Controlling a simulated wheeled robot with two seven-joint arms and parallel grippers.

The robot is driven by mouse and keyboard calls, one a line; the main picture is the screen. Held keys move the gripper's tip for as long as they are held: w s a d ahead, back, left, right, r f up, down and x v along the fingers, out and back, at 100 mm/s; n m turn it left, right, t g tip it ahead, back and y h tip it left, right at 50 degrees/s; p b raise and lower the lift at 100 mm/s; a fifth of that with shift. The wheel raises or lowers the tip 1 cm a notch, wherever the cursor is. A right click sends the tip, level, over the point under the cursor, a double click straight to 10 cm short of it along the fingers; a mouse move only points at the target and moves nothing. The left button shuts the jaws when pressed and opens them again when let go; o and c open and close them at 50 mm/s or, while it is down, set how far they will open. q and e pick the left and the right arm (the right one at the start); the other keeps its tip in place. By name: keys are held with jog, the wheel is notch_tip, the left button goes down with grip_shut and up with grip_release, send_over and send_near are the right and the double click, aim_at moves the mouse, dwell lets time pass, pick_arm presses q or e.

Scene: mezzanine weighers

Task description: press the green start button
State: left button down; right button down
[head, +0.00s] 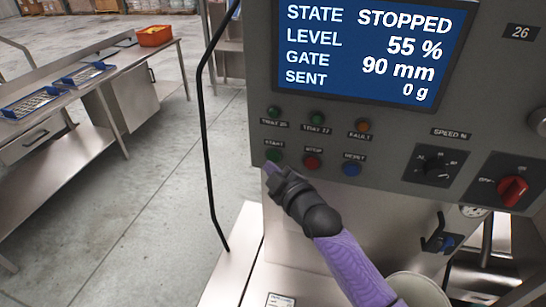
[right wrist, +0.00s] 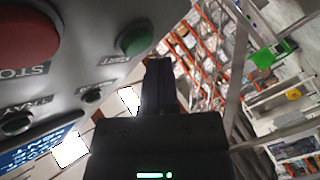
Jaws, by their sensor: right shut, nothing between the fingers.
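The green start button (head: 274,155) is at the left of the lower button row on the grey control panel (head: 395,122). It also shows in the right wrist view (right wrist: 134,40), close to the fingertips. My right gripper (head: 271,170) is shut and empty, with its tips just below the start button in the head view. In the right wrist view, the shut fingers (right wrist: 158,68) lie beside and below the button in the picture, apart from it. The screen (head: 370,48) reads STATE STOPPED, level 55 %, gate 90 mm, sent 0 g. My left gripper is not in view.
A red stop button (head: 312,162) and a blue reset button (head: 352,169) sit right of start. Further right are a speed dial (head: 434,166) and a red rotary switch (head: 512,190). A black cable (head: 205,130) hangs left of the panel. A steel bench (head: 60,115) stands at left.

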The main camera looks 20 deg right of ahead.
jog(key=shift+w, duration=0.1)
dwell(0.6)
jog(key=shift+w+d, duration=0.2)
jog(key=shift+w, duration=0.1)
jog(key=shift+w+d+b, duration=0.25)
jog(key=shift+w+b, duration=0.05)
jog(key=shift+b, duration=0.15)
dwell(0.5)
dwell(0.3)
jog(key=shift+s+a+p, duration=0.45)
jog(key=shift+s+p, duration=0.25)
jog(key=shift+p, duration=0.1)
